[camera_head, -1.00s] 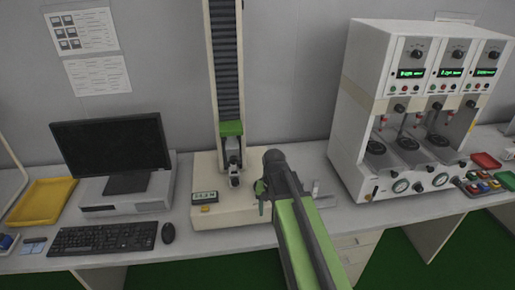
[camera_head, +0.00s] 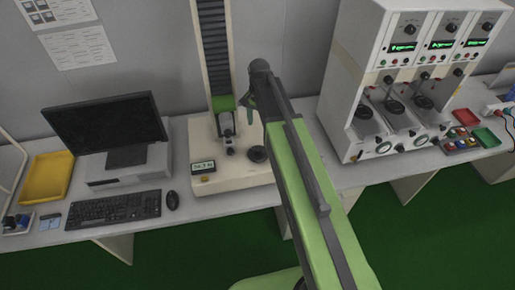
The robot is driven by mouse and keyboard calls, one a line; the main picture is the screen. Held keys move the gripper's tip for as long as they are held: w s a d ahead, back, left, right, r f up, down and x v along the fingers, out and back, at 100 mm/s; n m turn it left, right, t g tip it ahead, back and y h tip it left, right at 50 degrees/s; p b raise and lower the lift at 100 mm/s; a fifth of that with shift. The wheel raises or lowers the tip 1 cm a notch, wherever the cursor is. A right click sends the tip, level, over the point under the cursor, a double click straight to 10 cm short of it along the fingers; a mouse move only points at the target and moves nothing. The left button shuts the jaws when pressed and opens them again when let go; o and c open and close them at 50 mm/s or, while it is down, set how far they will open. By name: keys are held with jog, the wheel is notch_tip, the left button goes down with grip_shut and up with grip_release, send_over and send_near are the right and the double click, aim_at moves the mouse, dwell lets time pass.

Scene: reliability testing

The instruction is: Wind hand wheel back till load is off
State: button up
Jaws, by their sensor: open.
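The test stand (camera_head: 197,130) has a cream base, a tall dark-ribbed column (camera_head: 212,50) and a green crosshead (camera_head: 222,103). A dark round knob, which looks like the hand wheel (camera_head: 257,155), sits on the base right of the clamp (camera_head: 229,148). A small lit display (camera_head: 203,166) is on the base front; its digits are too small to read surely. My gripper (camera_head: 249,102) is open, in front of the column's right side, above the wheel in the picture. My arm hides part of the base's right end. I cannot tell the gripper's height over the wheel.
A monitor (camera_head: 105,122), keyboard (camera_head: 113,208) and mouse (camera_head: 172,201) stand left on the bench. A yellow tray (camera_head: 45,178) lies far left. A white instrument with three stations (camera_head: 345,75) stands right, near my arm.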

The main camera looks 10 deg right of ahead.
aim_at(258, 148)
notch_tip(258, 148, down, 15)
jog(key=b, duration=1.4)
jog(key=shift+a+f, duration=0.1)
grip_shut()
